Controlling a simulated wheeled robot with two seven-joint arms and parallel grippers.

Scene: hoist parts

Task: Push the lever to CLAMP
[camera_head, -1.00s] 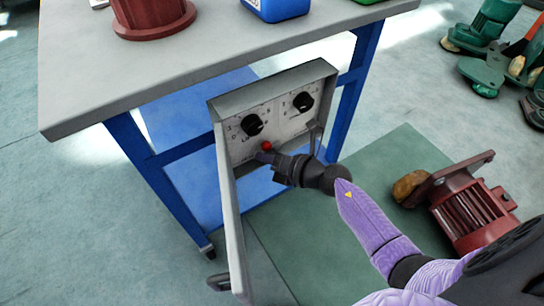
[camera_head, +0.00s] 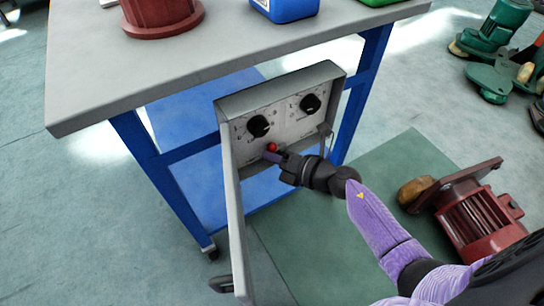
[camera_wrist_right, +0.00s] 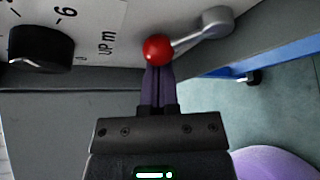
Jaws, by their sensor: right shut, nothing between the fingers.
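The lever has a red ball knob (camera_head: 272,148) low on the front of the grey control box (camera_head: 280,93). In the right wrist view the red knob (camera_wrist_right: 158,48) sits on a short silver arm (camera_wrist_right: 190,38) that runs to a round hub at the upper right. My right gripper (camera_head: 275,157) is shut and empty, its purple fingertips at the knob. In the right wrist view the fingertips (camera_wrist_right: 158,72) meet the knob's near side and appear to touch it. No CLAMP marking is legible. My left gripper is not in view.
Two black dials (camera_head: 259,126) sit above the lever on the panel. A grey-topped table (camera_head: 200,66) with blue legs stands behind the box. A red motor (camera_head: 480,215) lies on the green mat (camera_head: 400,165) at the right, near my right arm.

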